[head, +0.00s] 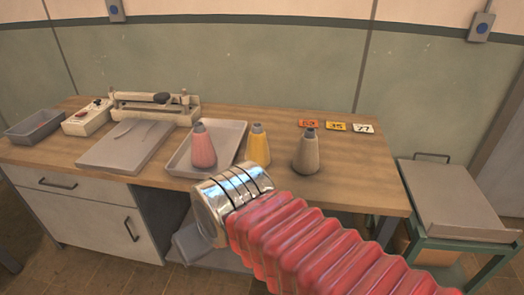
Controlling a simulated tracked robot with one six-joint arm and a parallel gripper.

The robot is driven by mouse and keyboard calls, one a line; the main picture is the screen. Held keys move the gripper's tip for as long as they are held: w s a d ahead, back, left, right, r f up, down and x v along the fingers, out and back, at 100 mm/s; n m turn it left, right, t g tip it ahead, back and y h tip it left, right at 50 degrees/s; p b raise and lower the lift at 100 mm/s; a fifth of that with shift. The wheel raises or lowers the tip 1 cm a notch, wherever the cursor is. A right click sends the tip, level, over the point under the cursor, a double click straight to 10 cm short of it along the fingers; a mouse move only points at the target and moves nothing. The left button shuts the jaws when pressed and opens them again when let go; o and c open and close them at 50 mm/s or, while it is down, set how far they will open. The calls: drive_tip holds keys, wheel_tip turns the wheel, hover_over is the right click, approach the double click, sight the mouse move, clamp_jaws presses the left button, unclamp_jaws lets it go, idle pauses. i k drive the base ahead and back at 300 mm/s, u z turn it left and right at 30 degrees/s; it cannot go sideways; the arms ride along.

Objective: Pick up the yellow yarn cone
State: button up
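The yellow yarn cone (258,146) stands upright on the wooden workbench (345,190), with a grey tip. It is just right of a shallow metal tray (239,128). A pink yarn cone (203,148) stands in that tray to its left, and a grey-beige yarn cone (306,155) stands on the bench to its right. My arm, with a red bellows sleeve and a shiny metal cuff, reaches in from the lower right. The cuff shows just below the yellow cone in the picture.
Number cards (336,126) lie behind the grey-beige cone. A flat grey board (120,150), a white control box (88,118), a sealer-like device (150,107) and a grey bin (35,126) fill the left. A green-framed cart (455,215) stands right. The bench's right front is clear.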

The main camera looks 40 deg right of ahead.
sight(257, 150)
drive_tip(key=u, duration=0.05)
drive_tip(key=i, duration=1)
drive_tip(key=z, duration=0.05)
